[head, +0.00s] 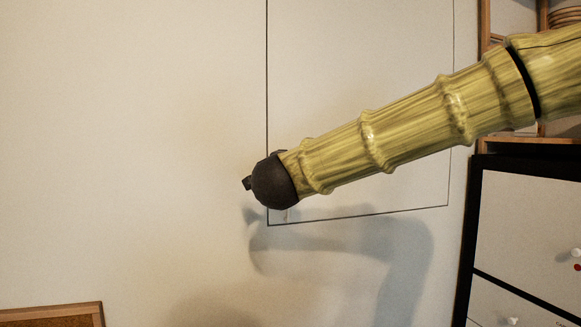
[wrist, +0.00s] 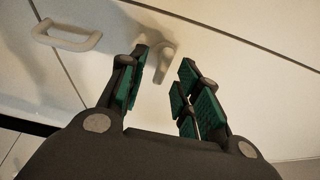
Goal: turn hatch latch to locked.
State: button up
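The hatch latch (wrist: 166,56), a small pale lever with a rounded upper end, shows in the wrist view on a cream panel. Its arm points down toward my gripper in the picture. My gripper (wrist: 163,64) is open, with green-padded fingers apart on either side of the latch's line. The left fingertip appears close to the latch; I cannot tell whether it touches. In the head view the hatch (head: 340,90) is a pale panel outlined by a thin dark seam.
A pale bar handle (wrist: 67,40) is left of the latch in the wrist view. In the head view, a black-framed white drawer cabinet (head: 530,220) stands at the right, below wooden shelving (head: 484,25). A brown wooden edge (head: 55,311) shows at the lower left.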

jog(key=s, duration=1)
jog(key=shift+s+a, duration=0.15)
jog(key=shift+a, duration=0.25)
